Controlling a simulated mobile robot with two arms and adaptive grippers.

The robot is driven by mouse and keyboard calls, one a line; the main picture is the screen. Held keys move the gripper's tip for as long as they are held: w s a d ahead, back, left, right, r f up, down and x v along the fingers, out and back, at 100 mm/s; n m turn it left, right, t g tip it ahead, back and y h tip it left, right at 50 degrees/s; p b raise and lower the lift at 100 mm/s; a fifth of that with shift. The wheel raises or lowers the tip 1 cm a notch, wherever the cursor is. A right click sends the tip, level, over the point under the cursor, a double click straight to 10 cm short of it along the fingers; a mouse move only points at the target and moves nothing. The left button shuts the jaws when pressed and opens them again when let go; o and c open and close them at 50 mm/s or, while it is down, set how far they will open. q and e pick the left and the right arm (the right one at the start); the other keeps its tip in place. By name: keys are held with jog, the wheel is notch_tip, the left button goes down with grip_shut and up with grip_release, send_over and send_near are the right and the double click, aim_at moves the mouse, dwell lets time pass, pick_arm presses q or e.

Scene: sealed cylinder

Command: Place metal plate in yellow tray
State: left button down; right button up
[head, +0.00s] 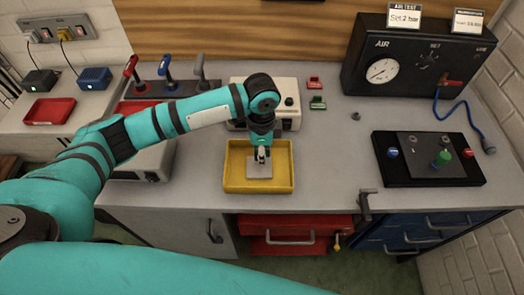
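The yellow tray (232,186) stands on the grey worktop near its front edge. A small grey metal plate (260,171) shows within the tray's outline, near its middle. My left gripper (262,157) points down over the tray, and its fingertips meet the plate's far edge in the picture. The fingers look close together, but they are too small to tell whether they grip the plate. I cannot tell whether the plate rests on the tray floor or is held just above it. My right gripper is not in view.
Behind the tray is a cream device (289,112), partly hidden by my arm. A black AIR panel (415,65) stands at back right, with a black control board (398,172) in front. Red (314,82) and green (318,103) pieces lie behind.

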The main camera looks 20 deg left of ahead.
pick_arm(q)
jog(key=shift+f, duration=0.2)
jog(key=c, duration=1.3)
grip_release()
notch_tip(320, 180, up, 12)
jog(key=shift+w+a+r+b, duration=0.1)
jog(key=shift+r+b, duration=0.05)
jog(key=shift+b, duration=1)
